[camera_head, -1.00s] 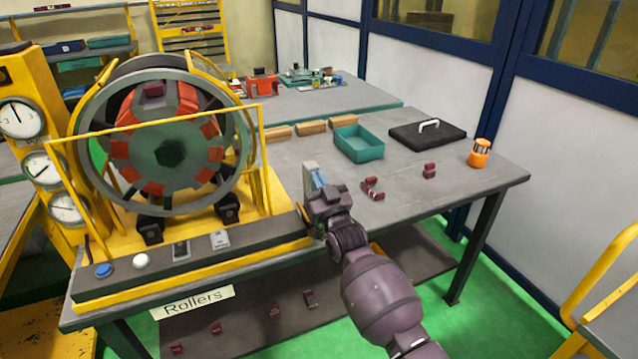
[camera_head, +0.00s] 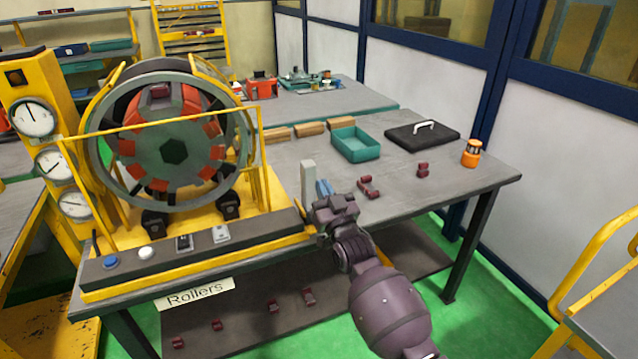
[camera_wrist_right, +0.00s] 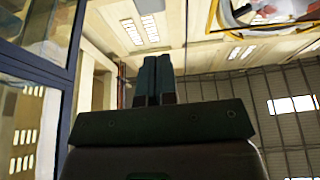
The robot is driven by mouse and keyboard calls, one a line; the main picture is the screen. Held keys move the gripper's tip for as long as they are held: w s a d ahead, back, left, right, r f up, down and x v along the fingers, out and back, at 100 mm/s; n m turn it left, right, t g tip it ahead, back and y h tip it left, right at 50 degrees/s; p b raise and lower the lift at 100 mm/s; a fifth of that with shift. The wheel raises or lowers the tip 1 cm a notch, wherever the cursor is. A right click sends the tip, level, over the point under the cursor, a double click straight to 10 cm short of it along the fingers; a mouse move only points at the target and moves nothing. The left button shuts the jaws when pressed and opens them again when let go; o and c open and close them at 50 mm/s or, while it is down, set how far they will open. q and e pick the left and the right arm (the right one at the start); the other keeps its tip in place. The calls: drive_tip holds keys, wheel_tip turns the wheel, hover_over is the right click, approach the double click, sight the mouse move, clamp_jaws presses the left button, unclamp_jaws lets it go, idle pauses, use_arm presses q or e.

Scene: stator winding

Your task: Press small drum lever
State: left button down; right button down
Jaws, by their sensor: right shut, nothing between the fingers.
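The drum (camera_head: 173,151), a large grey ring with a red and grey core, stands in a yellow frame on the workbench. A dark control bar (camera_head: 190,248) runs along its front. A light grey upright post (camera_head: 308,184), which looks like a lever, stands at the bar's right end. My right gripper (camera_head: 324,188) is just right of this post, with its bluish fingers pointing up and a narrow gap between them in the picture. In the right wrist view its fingers (camera_wrist_right: 154,80) are together and empty. My left gripper is out of view.
The bar carries a blue button (camera_head: 110,262), a white button (camera_head: 146,253) and two switches. A teal tray (camera_head: 356,145), a black case (camera_head: 422,135), dark red rollers (camera_head: 368,187) and an orange container (camera_head: 471,153) are on the bench.

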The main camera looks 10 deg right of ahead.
drive_tip(key=s+d, duration=0.2)
drive_tip(key=s, duration=0.5)
drive_tip(key=shift+s+f, duration=0.15)
drive_tip(key=shift+s, duration=0.2)
drive_tip(key=s+d+f+m+g+h, duration=0.1)
drive_tip(key=s+d+f+g, duration=0.4)
drive_tip(key=s+f, duration=0.7)
drive_tip(key=s+d+f+g+h, duration=0.4)
drive_tip(key=s+d+f, duration=0.4)
drive_tip(key=s+f, duration=0.4)
drive_tip(key=s+g, duration=0.1)
drive_tip(key=s, duration=0.3)
drive_tip(key=shift+s+d+m+h, duration=0.2)
drive_tip(key=shift+s+m+h, duration=0.1)
drive_tip(key=shift+m, duration=0.1)
